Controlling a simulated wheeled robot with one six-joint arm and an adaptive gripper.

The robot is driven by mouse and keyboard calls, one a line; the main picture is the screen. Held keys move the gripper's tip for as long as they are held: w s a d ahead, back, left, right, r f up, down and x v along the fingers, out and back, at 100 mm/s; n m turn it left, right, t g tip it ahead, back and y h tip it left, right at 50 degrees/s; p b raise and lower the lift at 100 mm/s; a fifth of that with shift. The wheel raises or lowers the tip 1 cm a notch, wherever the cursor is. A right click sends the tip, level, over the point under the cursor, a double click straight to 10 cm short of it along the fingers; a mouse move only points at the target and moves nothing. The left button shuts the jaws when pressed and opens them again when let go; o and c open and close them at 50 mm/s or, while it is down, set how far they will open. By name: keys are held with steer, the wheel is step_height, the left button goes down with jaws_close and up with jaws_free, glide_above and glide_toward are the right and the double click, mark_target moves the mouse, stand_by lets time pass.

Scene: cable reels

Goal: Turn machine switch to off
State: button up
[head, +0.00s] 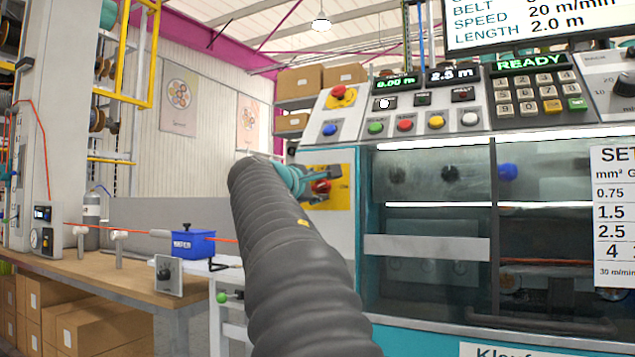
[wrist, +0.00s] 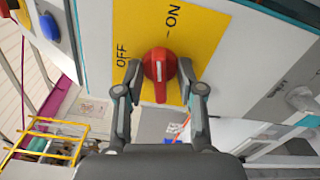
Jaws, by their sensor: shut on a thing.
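The machine switch is a red rotary knob (wrist: 160,68) on a yellow plate (wrist: 208,28) on the machine's front. In the wrist view its raised grip runs roughly up and down, more in line with the ON mark above it than with the OFF mark at upper left. My gripper (wrist: 159,70) is shut on the knob, one finger on each side. In the head view the red knob (head: 321,187) shows beside my teal gripper (head: 300,181), and my dark arm covers part of the plate's surroundings.
Coloured push buttons (head: 404,125) and a red emergency stop (head: 342,93) sit above the switch. A windowed cabinet (head: 430,246) is to the right. A workbench (head: 110,271) with a blue device (head: 193,243) and an orange cable stands at left.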

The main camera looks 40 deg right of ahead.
steer(key=shift+r+n+p, duration=0.1)
steer(key=shift+n+p, duration=2.2)
steer(key=shift+n, duration=0.7)
steer(key=n, duration=0.7)
steer(key=o, duration=0.4)
steer(key=shift+n, duration=0.6)
steer(key=o, duration=0.4)
steer(key=shift+o, duration=0.2)
steer(key=shift+a, duration=0.1)
steer(key=b+v, duration=0.1)
steer(key=v, duration=0.6)
steer(key=shift+s+a, duration=0.2)
steer(key=shift+a, duration=0.15)
